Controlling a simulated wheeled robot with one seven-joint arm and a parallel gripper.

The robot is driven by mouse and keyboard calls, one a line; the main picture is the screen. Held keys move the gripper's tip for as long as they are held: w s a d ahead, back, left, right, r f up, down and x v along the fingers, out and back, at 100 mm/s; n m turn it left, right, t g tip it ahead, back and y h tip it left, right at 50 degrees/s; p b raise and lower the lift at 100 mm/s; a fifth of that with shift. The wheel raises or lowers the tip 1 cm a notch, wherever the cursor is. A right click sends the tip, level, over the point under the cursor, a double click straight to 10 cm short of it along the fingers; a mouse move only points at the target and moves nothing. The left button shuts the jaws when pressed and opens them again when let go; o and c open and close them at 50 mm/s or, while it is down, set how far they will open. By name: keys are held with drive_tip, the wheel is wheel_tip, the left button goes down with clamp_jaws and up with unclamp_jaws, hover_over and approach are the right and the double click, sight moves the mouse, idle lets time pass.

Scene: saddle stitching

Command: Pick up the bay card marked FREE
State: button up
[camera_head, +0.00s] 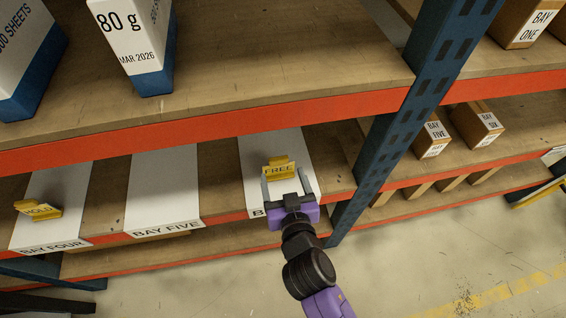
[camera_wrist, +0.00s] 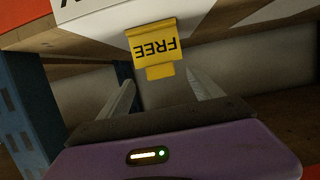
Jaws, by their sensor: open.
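The yellow bay card marked FREE (camera_head: 278,169) stands on a white bay sheet (camera_head: 262,150) on the lower shelf. The sheet's front label is mostly hidden behind my gripper; only a "B" shows. My purple gripper (camera_head: 285,186) is open in front of the card, its two fingers pointing at it. In the wrist view the FREE card (camera_wrist: 153,46) appears upside down, just beyond and between the fingertips of my gripper (camera_wrist: 158,88).
A yellow HOLD card (camera_head: 38,209) stands on the BAY FOUR sheet (camera_head: 58,190) at left. The BAY FIVE sheet (camera_head: 165,185) is bare. The orange upper shelf beam (camera_head: 190,137) runs above, and a blue rack post (camera_head: 410,110) stands right of my gripper.

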sight(279, 163)
drive_tip(key=x, duration=0.2)
drive_tip(key=p+x, duration=0.1)
drive_tip(key=x, duration=0.3)
drive_tip(key=shift+r+p, duration=0.35)
drive_tip(key=shift+w+a+f, duration=0.15)
drive_tip(key=shift+w+f, duration=0.1)
drive_tip(key=shift+w, duration=0.3)
drive_tip(key=c, duration=1.5)
